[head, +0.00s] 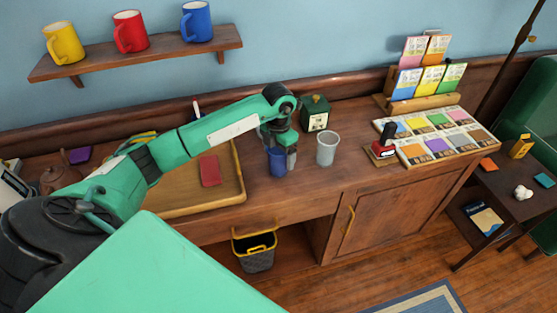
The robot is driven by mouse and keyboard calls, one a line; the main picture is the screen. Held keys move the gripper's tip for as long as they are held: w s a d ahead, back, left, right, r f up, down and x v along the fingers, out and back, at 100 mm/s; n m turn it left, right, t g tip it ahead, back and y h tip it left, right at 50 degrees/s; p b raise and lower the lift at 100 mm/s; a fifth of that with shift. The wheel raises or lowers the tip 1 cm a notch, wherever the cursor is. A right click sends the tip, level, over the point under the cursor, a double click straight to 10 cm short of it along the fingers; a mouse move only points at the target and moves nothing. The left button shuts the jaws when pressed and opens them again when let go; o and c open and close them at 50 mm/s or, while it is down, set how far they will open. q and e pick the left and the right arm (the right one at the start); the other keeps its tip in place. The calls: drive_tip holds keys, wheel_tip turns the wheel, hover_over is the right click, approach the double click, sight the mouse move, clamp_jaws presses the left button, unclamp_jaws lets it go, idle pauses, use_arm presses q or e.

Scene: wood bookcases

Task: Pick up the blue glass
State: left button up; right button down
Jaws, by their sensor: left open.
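The blue glass (277,164) stands upright on the wooden counter, right of the wooden tray. My left gripper (284,152) is right over it, pointing down, with its fingers at the glass's upper part. The gripper is open; one finger shows on the right side of the glass, and the other is hard to make out. Whether a finger touches the glass cannot be told. My gripper hides part of the glass's rim. My right gripper is not in view.
A clear grey glass (327,149) stands close on the right. A green box (315,113) is behind. The wooden tray (238,181) with a red item (209,170) lies left. A stamp (384,146) and a card display (440,137) are further right. Mugs stand on a wall shelf (140,54).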

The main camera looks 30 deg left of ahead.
use_arm(q)
drive_tip(key=shift+f, duration=1.2)
drive_tip(key=c, duration=1.2)
drive_tip(key=shift+r, duration=0.1)
